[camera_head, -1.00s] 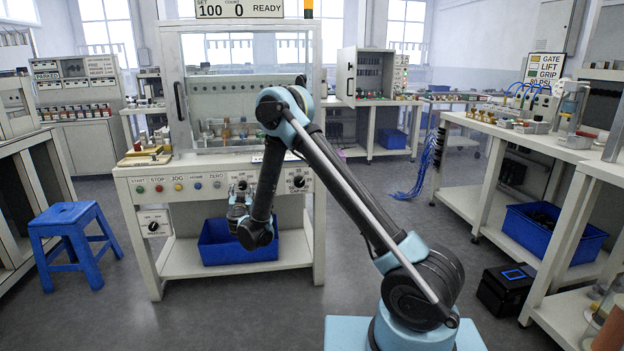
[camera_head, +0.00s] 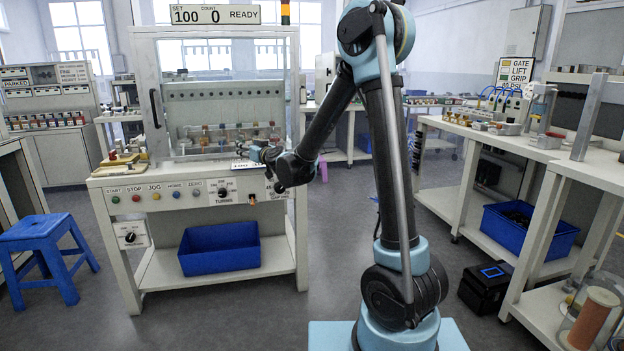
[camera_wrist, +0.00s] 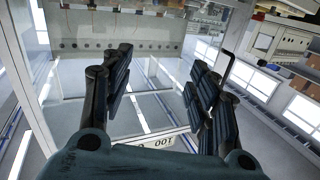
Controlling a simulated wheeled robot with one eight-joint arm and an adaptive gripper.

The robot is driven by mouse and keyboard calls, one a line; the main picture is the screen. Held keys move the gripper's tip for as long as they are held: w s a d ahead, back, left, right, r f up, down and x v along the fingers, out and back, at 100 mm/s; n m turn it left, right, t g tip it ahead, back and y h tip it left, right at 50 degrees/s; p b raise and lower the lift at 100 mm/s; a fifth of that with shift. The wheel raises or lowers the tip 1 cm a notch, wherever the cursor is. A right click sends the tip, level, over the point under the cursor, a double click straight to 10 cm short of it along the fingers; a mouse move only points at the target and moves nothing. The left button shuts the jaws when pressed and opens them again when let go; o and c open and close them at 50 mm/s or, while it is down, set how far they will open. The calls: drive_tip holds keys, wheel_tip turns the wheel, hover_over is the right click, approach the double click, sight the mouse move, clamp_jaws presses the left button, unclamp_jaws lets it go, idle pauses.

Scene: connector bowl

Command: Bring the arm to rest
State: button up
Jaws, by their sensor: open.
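My gripper (camera_head: 258,153) is at the front right of the winding bench (camera_head: 205,268), near the top of its control panel. In the wrist view my gripper (camera_wrist: 160,82) shows two dark fingers spread wide with nothing between them. My arm stands nearly upright from its base, bent at the top, with the forearm sloping down and left to the bench. A white card marked 100 (camera_wrist: 163,143) shows beyond the fingers in the wrist view. I cannot tell whether the gripper touches the bench.
A blue bin (camera_head: 218,250) sits on the bench's lower shelf. A blue stool (camera_head: 42,240) stands at the left. At the right are a long workbench (camera_head: 540,150), a blue bin (camera_head: 525,226) and a black box (camera_head: 487,290).

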drive_tip(key=s+d+g, duration=0.3)
drive_tip(key=s+d, duration=0.3)
drive_tip(key=d, duration=0.4)
drive_tip(key=s+d+f+m+g+h, duration=0.2)
drive_tip(key=s+d+f, duration=0.4)
drive_tip(key=s+d, duration=0.5)
drive_tip(key=s+d+f+m+g+h, duration=0.2)
drive_tip(key=s+d+f+g+h, duration=0.2)
drive_tip(key=s+d, duration=0.7)
drive_tip(key=s+d+f+m+g+h, duration=0.2)
drive_tip(key=s+d+f, duration=0.6)
drive_tip(key=s, duration=0.8)
drive_tip(key=d+g+h, duration=0.1)
drive_tip(key=d+h, duration=0.1)
drive_tip(key=d, duration=0.1)
drive_tip(key=shift+d, duration=0.3)
drive_tip(key=shift+f, duration=0.1)
drive_tip(key=shift+w+f, duration=0.2)
drive_tip(key=shift+w, duration=0.2)
